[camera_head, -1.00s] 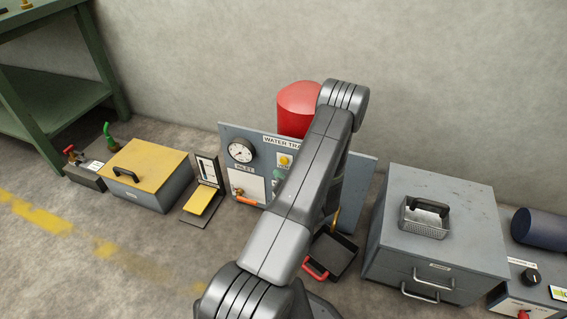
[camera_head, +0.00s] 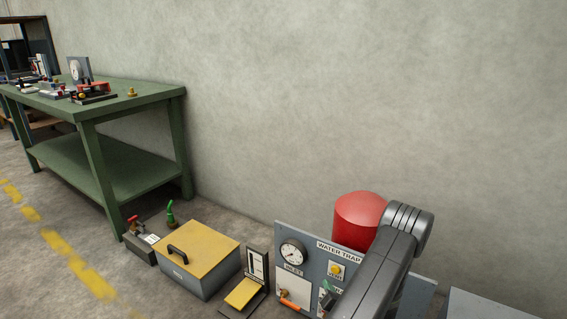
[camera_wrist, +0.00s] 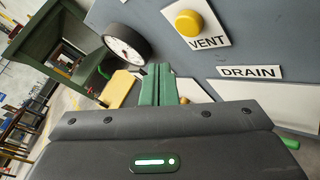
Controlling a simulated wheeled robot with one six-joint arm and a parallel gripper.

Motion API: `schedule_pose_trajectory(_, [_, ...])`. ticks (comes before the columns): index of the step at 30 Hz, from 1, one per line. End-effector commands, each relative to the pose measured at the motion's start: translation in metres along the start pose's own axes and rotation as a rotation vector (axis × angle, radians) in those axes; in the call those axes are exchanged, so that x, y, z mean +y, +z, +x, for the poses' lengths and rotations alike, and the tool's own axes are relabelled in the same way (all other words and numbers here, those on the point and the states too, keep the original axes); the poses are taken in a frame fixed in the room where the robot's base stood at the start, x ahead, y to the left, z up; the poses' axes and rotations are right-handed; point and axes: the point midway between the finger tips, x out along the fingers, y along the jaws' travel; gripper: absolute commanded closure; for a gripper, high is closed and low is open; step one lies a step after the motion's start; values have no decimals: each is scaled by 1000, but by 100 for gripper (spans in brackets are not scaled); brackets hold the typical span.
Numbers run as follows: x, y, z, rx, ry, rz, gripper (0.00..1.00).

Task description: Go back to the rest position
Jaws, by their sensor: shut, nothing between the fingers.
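My gripper (camera_wrist: 158,84) shows in the wrist view as a dark housing with green fingers, shut with nothing between them. It is in front of the grey water trap panel (camera_wrist: 235,55), below and left of the yellow VENT button (camera_wrist: 188,23). A round gauge (camera_wrist: 127,43) is to the left of the fingers. In the head view, my arm covers the right part of the panel (camera_head: 312,262), and I cannot make out the fingers clearly there.
A red cylinder (camera_head: 358,220) stands behind the panel. A yellow-lidded box (camera_head: 200,255) and a small stand with a yellow plate (camera_head: 242,293) are on the floor to the left. A green workbench (camera_head: 130,100) stands farther left. The wall above is bare.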

Motion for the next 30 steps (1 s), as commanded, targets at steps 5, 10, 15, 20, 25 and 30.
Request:
schedule_pose_trajectory(5, [11,-14,-17,1,-2,5,100])
schedule_pose_trajectory(10, [22,-23,-31,0,-1,2,100])
schedule_pose_trajectory(15, [26,-26,-36,-1,0,1,100])
schedule_pose_trajectory(20, [26,-26,-36,-1,0,0,100])
schedule_pose_trajectory(25, [26,-26,-36,-1,0,0,100])
schedule_pose_trajectory(30, [22,-20,-29,-2,1,-2,100])
